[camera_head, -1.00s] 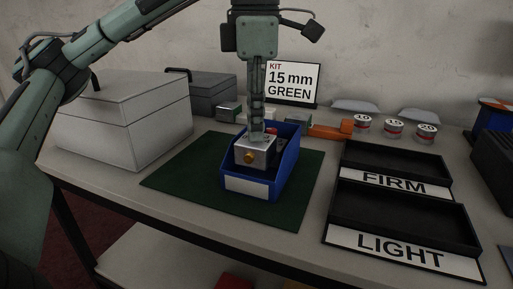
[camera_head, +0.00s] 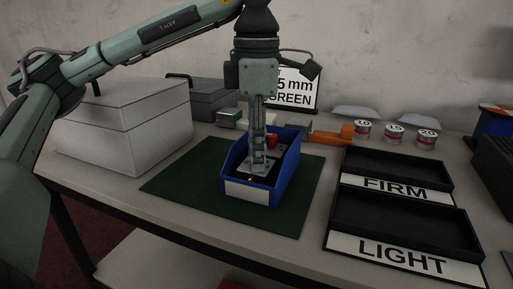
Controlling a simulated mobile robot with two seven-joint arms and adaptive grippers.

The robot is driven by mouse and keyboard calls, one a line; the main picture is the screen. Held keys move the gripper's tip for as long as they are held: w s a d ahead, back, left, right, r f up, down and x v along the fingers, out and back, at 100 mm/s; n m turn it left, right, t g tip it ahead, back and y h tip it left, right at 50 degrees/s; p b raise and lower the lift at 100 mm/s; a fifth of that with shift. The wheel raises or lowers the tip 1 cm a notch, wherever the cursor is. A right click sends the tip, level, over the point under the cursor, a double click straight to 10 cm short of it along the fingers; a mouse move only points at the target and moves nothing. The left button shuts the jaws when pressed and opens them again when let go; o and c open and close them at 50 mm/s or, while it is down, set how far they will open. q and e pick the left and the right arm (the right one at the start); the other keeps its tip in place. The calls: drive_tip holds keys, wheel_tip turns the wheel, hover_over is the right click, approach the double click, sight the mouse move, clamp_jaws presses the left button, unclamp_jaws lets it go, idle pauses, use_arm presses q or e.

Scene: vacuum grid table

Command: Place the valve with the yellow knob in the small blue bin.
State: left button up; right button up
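The small blue bin (camera_head: 287,170) stands on the dark green mat, with a blank white label on its front. My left gripper (camera_head: 259,170) points straight down inside the bin, near its front. The valve shows only as a small yellow bit of its knob (camera_head: 250,180) just under the fingertips; its silver body is mostly hidden by the bin's front wall and the gripper. The fingers look close together on the valve. A red part (camera_head: 271,141) shows behind the fingers, towards the back of the bin. My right gripper is out of view.
The green mat (camera_head: 180,181) has free room around the bin. A large light grey box (camera_head: 120,130) stands to the left. Black trays labelled FIRM (camera_head: 396,163) and LIGHT (camera_head: 400,222) lie to the right. A kit sign (camera_head: 297,90), an orange part (camera_head: 347,131) and several small cans line the back.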

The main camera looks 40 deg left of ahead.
use_arm(q)
drive_tip(key=shift+r, duration=0.1)
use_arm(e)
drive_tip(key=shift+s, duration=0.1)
use_arm(q)
drive_tip(key=shift+r, duration=0.2)
wheel_tip(320, 180, up, 7)
drive_tip(key=shift+r+p, duration=0.15)
drive_tip(key=shift+p, duration=0.9)
wheel_tip(320, 180, up, 4)
drive_tip(key=shift+s+d+r+p, duration=0.1)
drive_tip(key=shift+r+p, duration=0.1)
drive_tip(key=shift+p, duration=0.7)
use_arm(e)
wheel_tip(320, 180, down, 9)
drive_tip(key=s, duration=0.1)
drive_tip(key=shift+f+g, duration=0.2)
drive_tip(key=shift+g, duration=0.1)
